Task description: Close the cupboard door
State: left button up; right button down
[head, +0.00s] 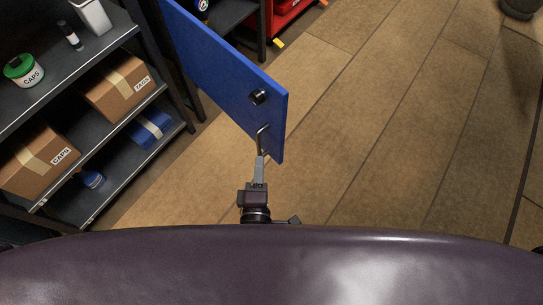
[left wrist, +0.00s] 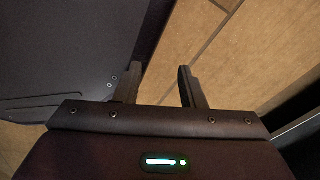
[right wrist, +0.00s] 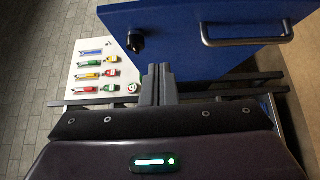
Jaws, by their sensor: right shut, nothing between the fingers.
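The blue cupboard door (head: 225,75) stands open in the head view, jutting from the upper left toward the middle. It carries a black lock knob (head: 258,97) and a metal bar handle (head: 262,138) near its free edge. My right gripper (head: 259,162) is shut and empty just below the handle. In the right wrist view the door (right wrist: 190,40) fills the upper part, its handle (right wrist: 248,40) right of the shut fingers (right wrist: 158,70). The fingertips lie at the door's lower edge; I cannot tell whether they touch. My left gripper (left wrist: 158,82) is open and empty. The cupboard's inside is mostly hidden.
A dark shelf unit (head: 115,110) at the left holds cardboard boxes (head: 118,88), a blue box (head: 150,128) and a green tub (head: 24,71). A red case (head: 290,12) is behind the door. A white panel with small coloured items (right wrist: 105,75) shows below the door.

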send_near(274, 114)
jog(key=w+a, duration=0.3)
jog(key=w+d, duration=0.2)
jog(key=d, duration=0.1)
jog(key=shift+w, duration=0.35)
pick_arm(q)
jog(key=shift+s+a, duration=0.1)
jog(key=shift+s, duration=0.55)
pick_arm(e)
jog(key=shift+w, duration=0.1)
pick_arm(q)
jog(key=shift+w, duration=0.1)
